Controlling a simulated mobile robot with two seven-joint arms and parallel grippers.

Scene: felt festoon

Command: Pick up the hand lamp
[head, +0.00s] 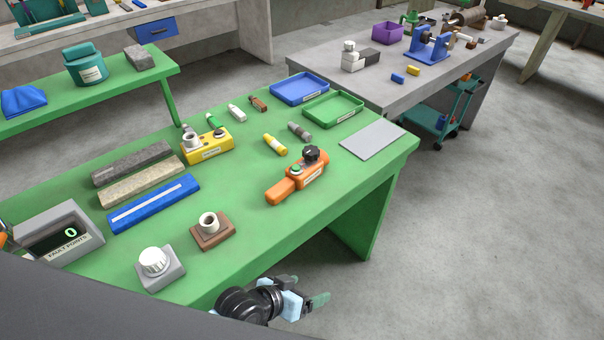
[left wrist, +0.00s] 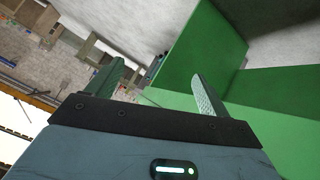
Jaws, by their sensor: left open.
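An orange hand-held device (head: 284,190), which looks like the hand lamp, lies on the green table (head: 245,220) right of the middle. It has a handle toward the front left, a black knob and a green button. My left gripper (head: 308,297) is in front of the table's near edge, apart from the lamp and holding nothing. In the left wrist view its two fingers (left wrist: 157,85) stand wide apart with nothing between them. The lamp is not seen in that view. My right gripper is not in view.
A brown block with a white socket (head: 212,230) and a grey block with a white knob (head: 158,266) stand near the front edge. A yellow box (head: 207,146), a yellow cylinder (head: 274,144), a grey plate (head: 373,140) and a green tray (head: 333,108) surround the lamp, with bare tabletop between.

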